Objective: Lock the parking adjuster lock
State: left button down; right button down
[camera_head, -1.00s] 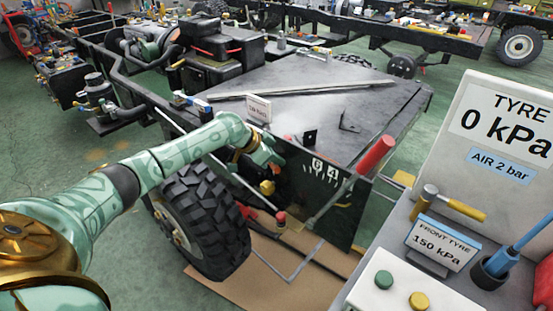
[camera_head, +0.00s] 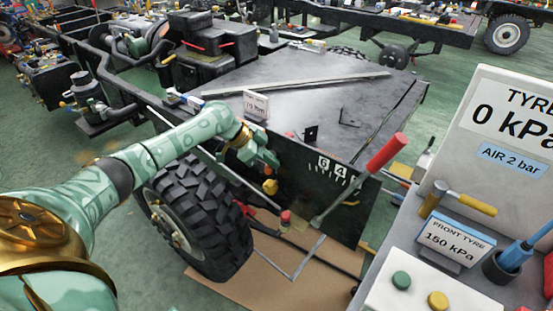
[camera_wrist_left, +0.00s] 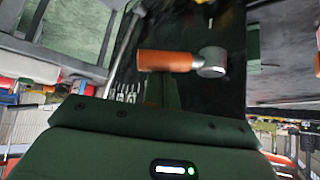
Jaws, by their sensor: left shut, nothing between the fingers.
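My left gripper (camera_head: 262,158) is shut and empty beside the dark front panel (camera_head: 345,205), which carries white digits and tick marks. A small orange-yellow knob or handle (camera_head: 269,187) shows just below the gripper. In the left wrist view, an orange handle with a round grey end (camera_wrist_left: 168,61) lies crosswise just past the tips of my left gripper (camera_wrist_left: 162,88). I cannot tell whether they touch. A long lever with a red grip (camera_head: 387,151) leans outward in front of the panel. No part is labelled as the adjuster lock. My right gripper is not in view.
A large black tyre (camera_head: 195,215) stands below my left arm. A cart at right holds a hammer (camera_head: 455,200), a pressure sign (camera_head: 455,243) and buttons. A flat grey cover (camera_head: 310,95) lies behind the panel.

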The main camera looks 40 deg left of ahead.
pick_arm(q)
jog(key=shift+s+a+r, duration=0.1)
jog(key=shift+s+a, duration=0.1)
jog(key=shift+s+a+p, duration=0.25)
jog(key=shift+a+p, duration=0.05)
jog(key=shift+a, duration=0.2)
jog(key=shift+s+a, duration=0.2)
jog(key=shift+a, duration=0.65)
jog(key=shift+a, duration=0.1)
